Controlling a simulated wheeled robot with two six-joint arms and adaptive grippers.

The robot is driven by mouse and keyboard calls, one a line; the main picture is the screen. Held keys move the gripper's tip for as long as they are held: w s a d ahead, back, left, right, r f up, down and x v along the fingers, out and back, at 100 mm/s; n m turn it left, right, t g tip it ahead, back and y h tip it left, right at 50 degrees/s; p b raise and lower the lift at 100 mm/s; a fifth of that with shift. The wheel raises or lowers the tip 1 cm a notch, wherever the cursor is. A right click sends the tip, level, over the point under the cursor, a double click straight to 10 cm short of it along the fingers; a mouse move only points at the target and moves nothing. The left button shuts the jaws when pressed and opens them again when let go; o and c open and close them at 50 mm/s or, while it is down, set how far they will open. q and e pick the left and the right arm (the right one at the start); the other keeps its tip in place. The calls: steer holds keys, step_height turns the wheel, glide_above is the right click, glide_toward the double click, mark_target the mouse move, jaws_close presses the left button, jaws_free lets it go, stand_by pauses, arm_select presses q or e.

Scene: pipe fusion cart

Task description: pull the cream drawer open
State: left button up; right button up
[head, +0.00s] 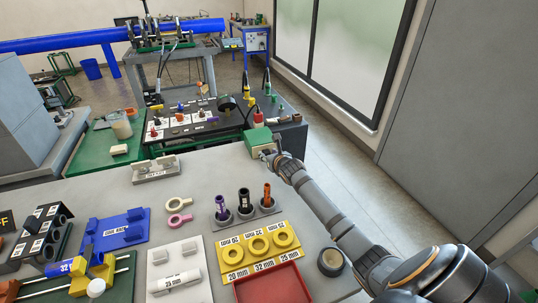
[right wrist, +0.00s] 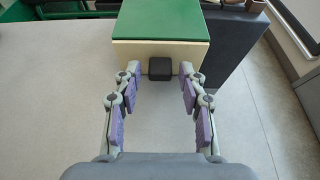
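The cream drawer (right wrist: 125,52) shows as a pale front under a green top (right wrist: 162,18) in the right wrist view. A dark square knob (right wrist: 160,68) sticks out from the middle of its front. In the head view the green top (head: 257,135) stands at the far right corner of the grey table. My right gripper (right wrist: 160,83) is open, with purple-padded fingers on either side of the knob and visible gaps between. In the head view the right gripper (head: 268,154) is at the box's near side and hides most of the front. My left gripper is in neither view.
The grey table (head: 110,180) holds a yellow ring block (head: 258,243), a red tray (head: 272,287), a roll of tape (head: 331,262) and a holder with coloured pegs (head: 245,210). The table strip before the drawer looks clear. A black panel (head: 180,128) stands behind.

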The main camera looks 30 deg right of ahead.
jaws_close()
steer(key=shift+s+r, duration=0.1)
steer(key=shift+s, duration=0.1)
steer(key=s+p, duration=0.2)
steer(key=s+a+p, duration=0.1)
steer(key=s+p, duration=0.1)
steer(key=s, duration=0.1)
steer(key=s+a+p, duration=0.1)
steer(key=s, duration=0.1)
steer(key=shift+s+p, duration=0.35)
steer(key=shift+p, duration=0.05)
steer(key=shift+s, duration=0.15)
steer(key=shift+o, duration=1.6)
jaws_free()
